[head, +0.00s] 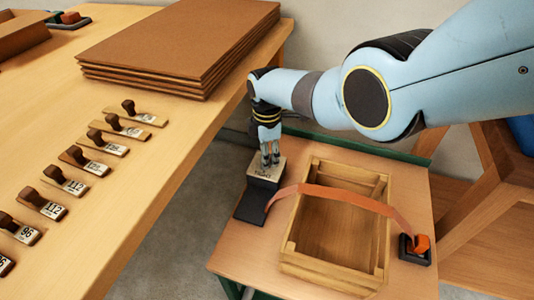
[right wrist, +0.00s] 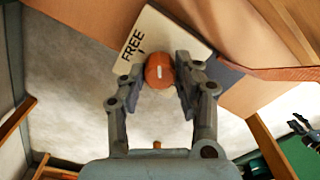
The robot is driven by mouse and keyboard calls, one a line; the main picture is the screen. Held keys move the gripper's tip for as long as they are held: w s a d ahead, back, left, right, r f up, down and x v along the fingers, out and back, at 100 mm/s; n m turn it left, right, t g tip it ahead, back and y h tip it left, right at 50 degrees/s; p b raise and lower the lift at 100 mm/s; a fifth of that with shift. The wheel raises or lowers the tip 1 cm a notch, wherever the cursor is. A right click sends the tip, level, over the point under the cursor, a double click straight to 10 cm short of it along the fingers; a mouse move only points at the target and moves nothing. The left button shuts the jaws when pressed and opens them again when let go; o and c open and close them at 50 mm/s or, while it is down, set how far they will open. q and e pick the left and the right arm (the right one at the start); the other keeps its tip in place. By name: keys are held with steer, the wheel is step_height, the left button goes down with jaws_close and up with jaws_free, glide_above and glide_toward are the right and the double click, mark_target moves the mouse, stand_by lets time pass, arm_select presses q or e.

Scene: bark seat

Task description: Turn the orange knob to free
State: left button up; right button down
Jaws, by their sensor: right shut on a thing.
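The orange knob (right wrist: 159,70) sits on a pale plate (right wrist: 168,28) marked FREE, with a small dark tick beside the word. The knob carries a short white mark, and the FREE tick lies to its upper left. My right gripper (right wrist: 164,80) has its fingers closed on either side of the knob. In the head view my right gripper (head: 270,162) reaches down onto the block (head: 265,171) that bears the plate, and its fingers hide the knob. My left gripper is not in the head view.
An orange strap (head: 340,195) runs from the block's dark base (head: 252,207) over a wooden crate (head: 335,270) to an orange-and-black buckle (head: 415,248). A wooden bench (head: 150,190) at left holds stacked brown boards (head: 180,40) and several knobbed, numbered plates.

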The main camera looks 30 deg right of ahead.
steer(key=n, duration=0.5)
steer(key=shift+n, duration=0.3)
steer(key=n, duration=0.5)
steer(key=shift+n, duration=0.3)
steer(key=c, duration=1)
jaws_free()
steer(key=shift+o, duration=0.2)
steer(key=shift+r, duration=0.1)
step_height(320, 180, up, 12)
steer(key=shift+a+f, duration=0.1)
steer(key=shift+f, duration=0.1)
